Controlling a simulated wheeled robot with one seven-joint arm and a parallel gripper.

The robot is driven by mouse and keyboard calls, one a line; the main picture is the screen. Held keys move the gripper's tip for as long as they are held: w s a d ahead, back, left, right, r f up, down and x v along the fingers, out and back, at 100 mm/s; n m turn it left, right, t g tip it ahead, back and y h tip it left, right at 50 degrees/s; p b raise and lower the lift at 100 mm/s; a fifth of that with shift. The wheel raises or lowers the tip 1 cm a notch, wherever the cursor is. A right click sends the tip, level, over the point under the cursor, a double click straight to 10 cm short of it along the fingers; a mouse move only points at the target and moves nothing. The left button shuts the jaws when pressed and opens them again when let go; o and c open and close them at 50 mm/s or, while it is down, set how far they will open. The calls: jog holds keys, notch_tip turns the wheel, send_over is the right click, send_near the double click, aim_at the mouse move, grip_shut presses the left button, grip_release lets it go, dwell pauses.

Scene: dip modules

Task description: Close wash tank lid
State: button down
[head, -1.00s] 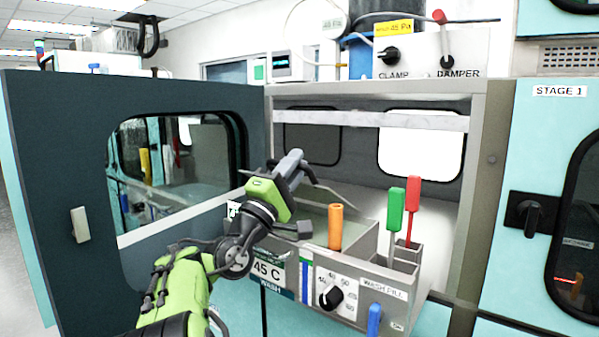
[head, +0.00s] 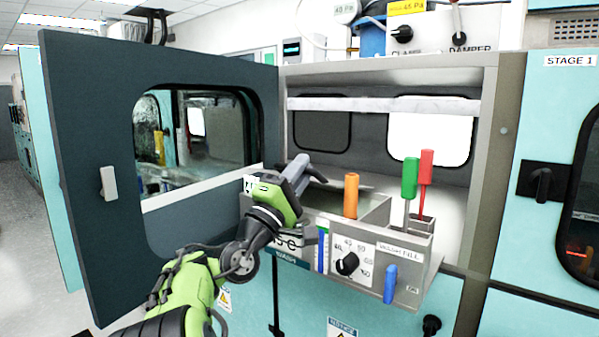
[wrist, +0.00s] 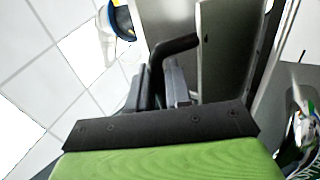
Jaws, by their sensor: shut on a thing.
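The wash tank (head: 375,218) is a grey box with a dial front, standing out of the open cabinet. Its lid (head: 345,186) is a thin grey plate seen nearly edge-on behind my gripper; its exact angle is hard to tell. My gripper (head: 303,166) is at the tank's left side, above the rim. In the wrist view the gripper fingers (wrist: 160,88) are shut on a dark bent lid handle (wrist: 180,44), with a grey panel (wrist: 222,50) beside it that looks like the lid. My gripper and arm hide the tank's left end.
An orange handle (head: 351,195) stands up at the tank. A green handle (head: 410,178) and a red handle (head: 426,168) stand in slots at its right. A blue lever (head: 390,284) is on the front. The open dark cabinet door (head: 95,120) stands close at left.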

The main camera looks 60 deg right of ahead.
jog(key=c, duration=1.2)
grip_release()
jog(key=shift+d, duration=0.15)
jog(key=b+v, duration=0.3)
jog(key=v, duration=1.2)
jog(key=shift+a+f+b, duration=0.2)
jog(key=shift+a+b, duration=0.1)
jog(key=shift+a, duration=0.05)
